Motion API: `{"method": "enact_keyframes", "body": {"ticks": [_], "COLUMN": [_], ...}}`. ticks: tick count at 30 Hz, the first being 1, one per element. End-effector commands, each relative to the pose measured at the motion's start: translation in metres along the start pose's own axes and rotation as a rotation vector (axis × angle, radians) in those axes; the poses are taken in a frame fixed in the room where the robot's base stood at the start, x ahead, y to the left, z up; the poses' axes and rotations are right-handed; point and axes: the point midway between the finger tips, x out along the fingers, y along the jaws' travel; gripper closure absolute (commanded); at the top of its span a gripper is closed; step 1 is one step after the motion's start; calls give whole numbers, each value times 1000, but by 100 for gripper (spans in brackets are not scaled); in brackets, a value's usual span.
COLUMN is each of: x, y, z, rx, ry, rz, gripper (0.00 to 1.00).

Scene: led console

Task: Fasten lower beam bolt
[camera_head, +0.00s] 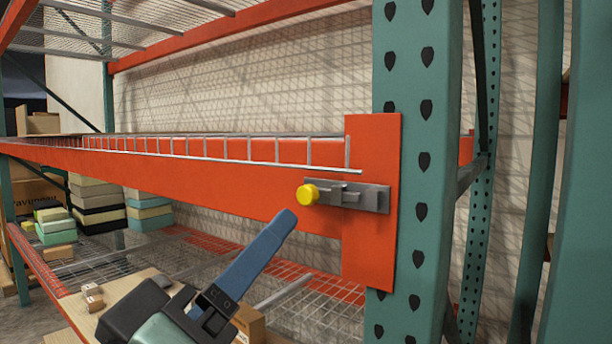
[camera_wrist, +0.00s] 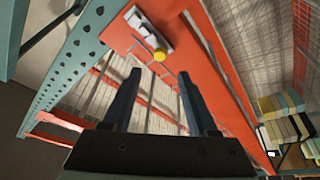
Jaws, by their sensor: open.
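The bolt is a grey slide latch (camera_head: 355,196) with a round yellow knob (camera_head: 307,195) at its left end. It is mounted on the orange beam's end plate (camera_head: 370,255), beside the teal upright. My gripper (camera_head: 290,218) is just below and left of the knob in the head view, apart from it. In the wrist view, my gripper (camera_wrist: 160,75) has its two dark fingers spread and empty. The yellow knob (camera_wrist: 160,55) shows beyond and between the fingertips there, with the latch (camera_wrist: 146,30) above it.
The teal upright (camera_head: 412,190) with dark slots stands right of the latch. The orange beam (camera_head: 180,180) runs left, with a wire deck behind it. Stacked boxes (camera_head: 95,200) and small wooden blocks (camera_head: 93,296) sit on the lower shelf. Space before the beam is free.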

Motion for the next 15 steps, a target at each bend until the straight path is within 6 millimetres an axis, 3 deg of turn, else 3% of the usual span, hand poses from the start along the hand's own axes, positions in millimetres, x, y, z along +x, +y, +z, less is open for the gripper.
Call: {"method": "enact_keyframes", "body": {"ticks": [9, 15], "x": [69, 97], "y": [4, 2], "z": [-3, -2], "rx": [0, 1], "ry": [-2, -1], "rz": [1, 0], "gripper": [41, 41]}}
